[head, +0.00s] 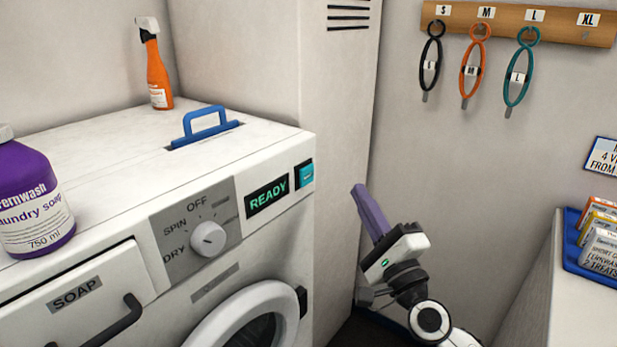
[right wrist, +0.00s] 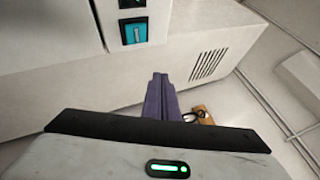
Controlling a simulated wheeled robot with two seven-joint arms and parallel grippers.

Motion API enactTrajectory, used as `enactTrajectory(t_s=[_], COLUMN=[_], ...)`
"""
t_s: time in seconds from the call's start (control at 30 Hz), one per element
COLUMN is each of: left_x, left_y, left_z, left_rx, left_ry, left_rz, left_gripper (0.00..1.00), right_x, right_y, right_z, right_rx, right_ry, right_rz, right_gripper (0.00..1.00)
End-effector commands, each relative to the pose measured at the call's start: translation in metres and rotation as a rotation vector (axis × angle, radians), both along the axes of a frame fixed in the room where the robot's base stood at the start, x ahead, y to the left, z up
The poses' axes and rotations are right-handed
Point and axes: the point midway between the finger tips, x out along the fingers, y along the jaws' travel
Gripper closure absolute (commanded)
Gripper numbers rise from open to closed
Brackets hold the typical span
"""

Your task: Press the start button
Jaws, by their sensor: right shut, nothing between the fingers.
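The start button (head: 306,175) is a teal square in a dark frame at the right end of the washing machine's front panel, right of the display (head: 268,197) that reads READY. It also shows in the right wrist view (right wrist: 134,32), at the upper left. My right gripper (head: 358,190) has purple fingers and is shut and empty. In the head view it is to the right of the machine and the button, apart from both. In the right wrist view its fingertips (right wrist: 159,76) point ahead, below and right of the button. My left gripper is not in view.
The washing machine (head: 110,195) carries a purple soap bottle (head: 32,200), an orange spray bottle (head: 157,72) and a blue handle (head: 205,125) on top. A dial (head: 208,238) sits left of the display. Collars (head: 471,70) hang on the back wall. A counter (head: 575,305) with a blue tray stands at right.

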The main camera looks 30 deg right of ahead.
Motion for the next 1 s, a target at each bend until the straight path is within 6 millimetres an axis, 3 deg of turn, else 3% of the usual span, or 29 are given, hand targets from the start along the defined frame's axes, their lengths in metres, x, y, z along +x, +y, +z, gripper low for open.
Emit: enactTrajectory(t_s=[0.33, 0.8, 1.0], left_x=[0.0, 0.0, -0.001], left_y=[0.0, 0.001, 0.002], left_z=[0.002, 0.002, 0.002], left_rx=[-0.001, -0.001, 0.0], left_ry=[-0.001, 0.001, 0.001], left_rz=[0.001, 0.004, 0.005], left_gripper=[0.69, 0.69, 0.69], right_x=[0.008, 0.065, 0.078], right_y=[0.003, 0.027, 0.033], right_z=[-0.001, 0.0, -0.001], right_rx=[-0.004, -0.004, -0.005], right_ry=[0.003, 0.002, 0.003], right_rz=[-0.001, -0.001, 0.0], right_gripper=[1.0, 1.0, 1.0])
